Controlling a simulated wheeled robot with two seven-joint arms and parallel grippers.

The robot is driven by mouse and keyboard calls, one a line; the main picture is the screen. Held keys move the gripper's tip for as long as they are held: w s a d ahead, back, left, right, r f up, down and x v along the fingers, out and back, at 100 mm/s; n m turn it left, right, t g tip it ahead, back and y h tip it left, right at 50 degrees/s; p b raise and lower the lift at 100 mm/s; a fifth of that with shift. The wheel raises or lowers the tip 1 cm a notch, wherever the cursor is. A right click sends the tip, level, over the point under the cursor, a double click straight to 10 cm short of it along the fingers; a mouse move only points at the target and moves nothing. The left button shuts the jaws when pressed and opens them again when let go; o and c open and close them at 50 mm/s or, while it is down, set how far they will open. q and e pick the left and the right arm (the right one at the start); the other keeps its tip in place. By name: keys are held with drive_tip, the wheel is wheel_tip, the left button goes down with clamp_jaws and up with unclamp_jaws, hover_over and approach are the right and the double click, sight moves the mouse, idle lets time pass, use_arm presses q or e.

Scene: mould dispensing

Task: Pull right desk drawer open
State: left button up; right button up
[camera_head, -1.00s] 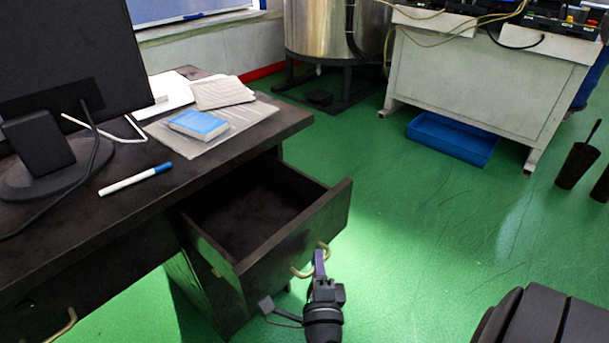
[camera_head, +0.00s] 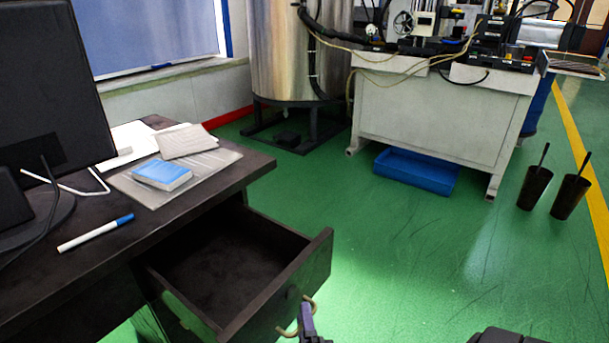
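The right desk drawer (camera_head: 290,290) is pulled well out of the dark desk (camera_head: 215,200), and its inside looks empty. Its brass-coloured handle (camera_head: 311,302) is on the front panel, low in the view. The fingers hide part of the handle, and the bottom edge cuts off the rest of the gripper.
A monitor (camera_head: 55,95), a marker (camera_head: 95,232) and a blue book (camera_head: 162,174) are on the desk. A steel tank (camera_head: 290,60), a white workbench (camera_head: 430,115), a blue bin (camera_head: 417,172) and dark bins (camera_head: 534,188) stand further back. Green floor right of the drawer is clear.

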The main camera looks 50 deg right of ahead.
drive_tip(key=p+v, duration=0.1)
drive_tip(key=v, duration=0.9)
